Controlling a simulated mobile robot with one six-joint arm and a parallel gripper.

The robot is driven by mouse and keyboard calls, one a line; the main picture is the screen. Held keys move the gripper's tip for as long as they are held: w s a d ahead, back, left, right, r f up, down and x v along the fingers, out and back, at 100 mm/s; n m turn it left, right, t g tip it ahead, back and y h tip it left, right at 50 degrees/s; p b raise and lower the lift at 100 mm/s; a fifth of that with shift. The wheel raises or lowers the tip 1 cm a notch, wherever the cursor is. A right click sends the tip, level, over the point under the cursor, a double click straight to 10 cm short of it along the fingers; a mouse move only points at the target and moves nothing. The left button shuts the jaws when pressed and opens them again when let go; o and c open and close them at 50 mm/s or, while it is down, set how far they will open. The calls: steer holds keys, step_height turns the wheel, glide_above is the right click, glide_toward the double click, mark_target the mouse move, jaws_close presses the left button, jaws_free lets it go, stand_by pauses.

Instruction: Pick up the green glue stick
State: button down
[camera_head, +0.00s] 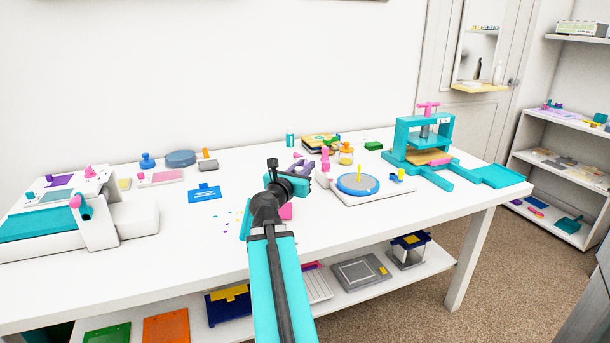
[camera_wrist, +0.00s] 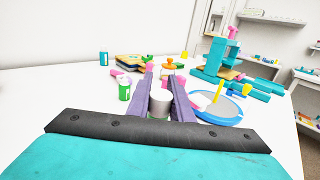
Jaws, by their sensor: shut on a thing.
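My gripper (camera_head: 305,166) is over the middle of the table. In the wrist view its two purple fingers (camera_wrist: 164,102) are shut on a pale grey cylinder (camera_wrist: 160,103), whose lower part is hard to make out. I cannot tell whether this is the green glue stick. A small green and white cylinder (camera_wrist: 125,91) stands just left of the fingers, outside them, and looks like a glue stick. A teal cylinder with a pale label (camera_wrist: 103,59) stands farther back, also seen in the head view (camera_head: 290,140).
A white base with a blue disc (camera_head: 358,184) and yellow pin is close on the right. A teal press (camera_head: 424,140) stands at the right end. A white and teal machine (camera_head: 120,222) fills the left end. Bare table lies front left.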

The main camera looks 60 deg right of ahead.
mark_target(302, 168)
steer(key=a+b, duration=0.1)
steer(key=b, duration=0.3)
steer(key=s+a+b, duration=0.1)
steer(key=a+b, duration=0.1)
steer(key=b, duration=0.3)
steer(key=shift+s, duration=0.1)
steer(key=shift+r+b, duration=0.1)
steer(key=shift+b, duration=0.3)
